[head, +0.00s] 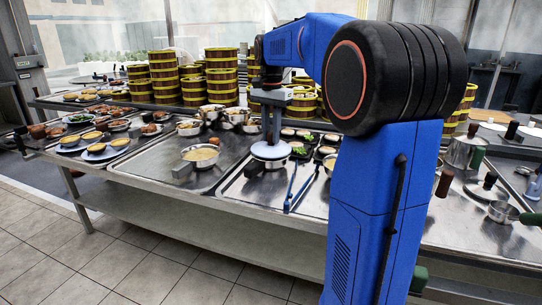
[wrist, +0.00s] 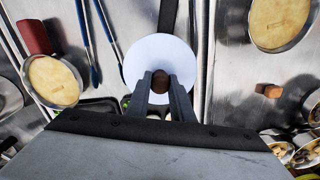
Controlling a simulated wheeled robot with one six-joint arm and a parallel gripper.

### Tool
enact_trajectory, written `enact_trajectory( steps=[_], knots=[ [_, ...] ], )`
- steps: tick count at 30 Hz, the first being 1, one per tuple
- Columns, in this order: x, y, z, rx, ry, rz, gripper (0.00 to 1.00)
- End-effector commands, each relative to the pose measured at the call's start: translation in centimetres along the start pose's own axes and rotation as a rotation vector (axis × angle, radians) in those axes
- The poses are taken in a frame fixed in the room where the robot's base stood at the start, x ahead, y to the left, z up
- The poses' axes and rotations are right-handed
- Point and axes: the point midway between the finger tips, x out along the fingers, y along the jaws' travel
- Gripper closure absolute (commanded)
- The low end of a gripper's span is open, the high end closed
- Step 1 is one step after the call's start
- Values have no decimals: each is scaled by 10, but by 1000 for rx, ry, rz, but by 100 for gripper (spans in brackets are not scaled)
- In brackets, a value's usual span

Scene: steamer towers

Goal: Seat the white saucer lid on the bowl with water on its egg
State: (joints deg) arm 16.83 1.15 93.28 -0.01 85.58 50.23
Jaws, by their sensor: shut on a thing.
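My gripper (head: 271,135) points down over the metal counter. In the wrist view its two fingers (wrist: 161,86) are shut on the brown knob (wrist: 161,78) of the white saucer lid (wrist: 152,53). The lid also shows in the head view as a pale, roughly level disc (head: 271,150). A dark handle (wrist: 168,14) sticks out from beneath the lid, and a metal rim shows just under it in the head view. The lid hides what is below, so I see no egg or water there. I cannot tell whether lid and rim touch.
An uncovered bowl of yellow food (head: 201,157) stands left of the lid. Blue tongs (head: 300,188) lie to the right, with another yellow-filled bowl (wrist: 55,82) beyond them. Small cups and dishes stand behind, then steamer towers (head: 221,75).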

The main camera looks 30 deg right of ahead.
Motion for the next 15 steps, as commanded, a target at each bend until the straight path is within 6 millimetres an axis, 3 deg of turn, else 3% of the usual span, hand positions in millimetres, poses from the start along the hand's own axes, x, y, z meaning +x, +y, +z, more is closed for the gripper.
enact_trajectory(
  steps=[15],
  knots=[
    [7,0,0,0,0,-1,100]
  ],
)
